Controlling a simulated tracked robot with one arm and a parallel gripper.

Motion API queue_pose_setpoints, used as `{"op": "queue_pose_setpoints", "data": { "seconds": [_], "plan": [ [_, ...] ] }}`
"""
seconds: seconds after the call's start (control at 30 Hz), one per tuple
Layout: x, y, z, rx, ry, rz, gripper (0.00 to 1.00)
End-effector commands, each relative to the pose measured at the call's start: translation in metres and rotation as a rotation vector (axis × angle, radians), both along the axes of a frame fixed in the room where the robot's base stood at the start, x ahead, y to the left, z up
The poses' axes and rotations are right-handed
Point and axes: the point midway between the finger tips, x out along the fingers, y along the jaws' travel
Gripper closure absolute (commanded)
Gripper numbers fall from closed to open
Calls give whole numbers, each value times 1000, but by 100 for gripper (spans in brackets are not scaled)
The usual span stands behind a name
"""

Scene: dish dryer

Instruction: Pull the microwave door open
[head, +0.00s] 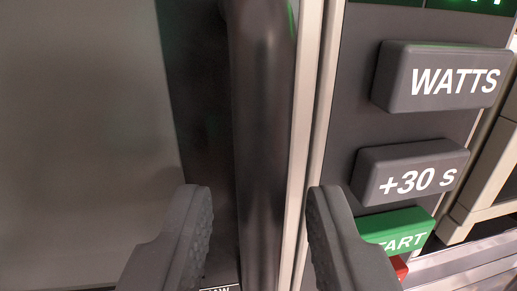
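The microwave door (80,130) fills the left of the head view, with a grey pane and a dark frame. Its dark vertical handle (262,120) runs down the middle of the view. My gripper (258,200) is open, with one textured finger left of the handle and the other to its right, in front of the light trim. The handle shows between the fingers. I see no contact, and I cannot tell how deep the fingers reach. The door appears shut against the control panel. The handle's ends are out of view.
The control panel (345,120) is close on the right. It carries a WATTS button (435,80), a +30 s button (405,175), a green START button (405,228) and part of a red button (399,267). A light shelf-like structure (495,170) stands at the far right.

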Motion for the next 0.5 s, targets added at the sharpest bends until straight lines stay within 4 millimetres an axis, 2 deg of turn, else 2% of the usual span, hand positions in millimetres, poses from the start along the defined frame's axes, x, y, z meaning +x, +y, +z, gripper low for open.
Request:
{"op": "queue_pose_setpoints", "data": {
  "seconds": [0.2, 0.5],
  "plan": [
    [15, -1, -1, 1, 2, -2, 69],
    [18, -1, 0, 1, 1, -2, 69]
  ]
}}
